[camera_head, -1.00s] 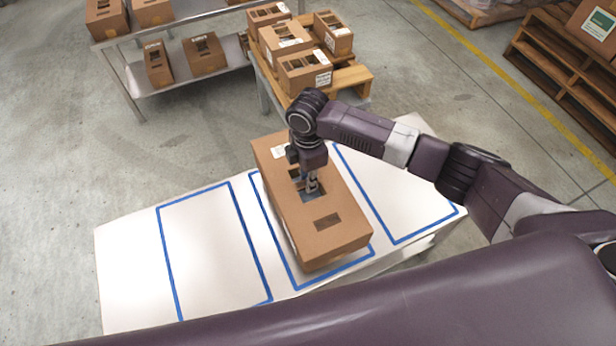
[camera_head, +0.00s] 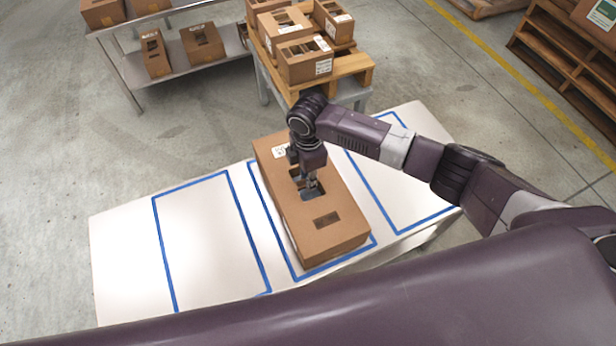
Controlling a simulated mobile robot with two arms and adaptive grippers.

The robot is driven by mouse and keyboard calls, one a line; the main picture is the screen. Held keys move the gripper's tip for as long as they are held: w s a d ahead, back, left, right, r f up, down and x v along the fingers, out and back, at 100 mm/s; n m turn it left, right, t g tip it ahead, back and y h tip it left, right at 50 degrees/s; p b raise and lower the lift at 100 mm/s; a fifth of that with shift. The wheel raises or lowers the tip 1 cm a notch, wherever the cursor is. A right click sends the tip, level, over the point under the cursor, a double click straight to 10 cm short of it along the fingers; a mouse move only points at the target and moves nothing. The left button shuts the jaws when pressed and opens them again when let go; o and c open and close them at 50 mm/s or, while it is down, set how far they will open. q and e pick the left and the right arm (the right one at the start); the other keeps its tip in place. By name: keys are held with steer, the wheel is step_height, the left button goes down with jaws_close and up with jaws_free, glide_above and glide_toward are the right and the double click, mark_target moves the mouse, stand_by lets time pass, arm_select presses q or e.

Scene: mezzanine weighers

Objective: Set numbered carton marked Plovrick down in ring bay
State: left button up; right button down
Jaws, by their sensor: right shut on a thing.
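A long brown carton (camera_head: 322,220) with cut-out openings and a white label at its far end is over the middle of three blue-outlined bays on a white table (camera_head: 118,262). My right gripper (camera_head: 311,190) is shut on it at the opening in its top. The carton is low at the table; I cannot tell whether it touches. The middle bay's blue outline (camera_head: 272,232) shows along the carton's left side and near end. No name or ring mark is readable. My left gripper is not in view.
The left bay (camera_head: 208,240) and right bay (camera_head: 395,190) are empty. Several cartons (camera_head: 305,60) stand on a pallet behind the table. A metal shelf (camera_head: 128,65) with cartons is at the back left. Wooden pallets (camera_head: 570,65) are at the right.

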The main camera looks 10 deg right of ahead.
steer(key=shift+f, duration=0.4)
stand_by(0.5)
steer(key=c, duration=1.8)
jaws_free()
steer(key=shift+o, duration=0.3)
steer(key=shift+s, duration=0.1)
